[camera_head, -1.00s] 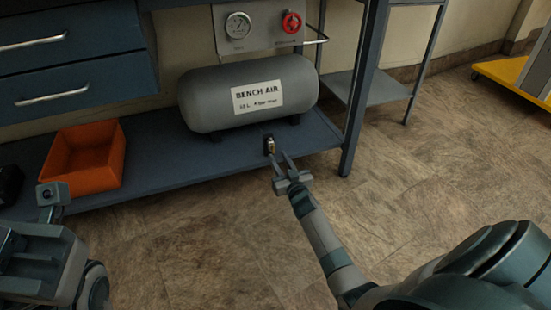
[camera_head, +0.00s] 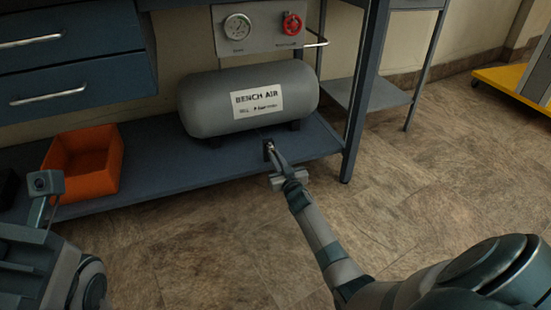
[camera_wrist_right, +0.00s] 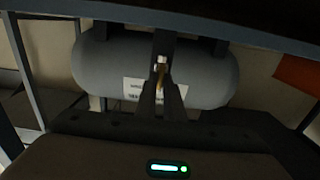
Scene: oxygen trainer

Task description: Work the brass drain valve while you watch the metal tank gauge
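The grey metal tank (camera_head: 205,105), labelled BENCH AIR, lies on the lower bench shelf. Its round white gauge (camera_head: 237,27) is on the panel above; the reading is too small to tell. The brass drain valve (camera_wrist_right: 161,77) shows in the right wrist view, between the fingertips of my right gripper (camera_wrist_right: 162,90). In the head view the right gripper (camera_head: 276,157) reaches the dark block at the shelf's front edge, its fingers close together on the valve, mostly hiding it. My left gripper (camera_head: 46,190) is only partly visible at left, holding nothing I can see.
A red knob (camera_head: 292,23) sits beside the gauge. An orange bin (camera_head: 95,180) stands on the shelf (camera_head: 190,172) at left. The bench leg (camera_head: 358,110) rises just right of the right gripper. The floor in front is clear.

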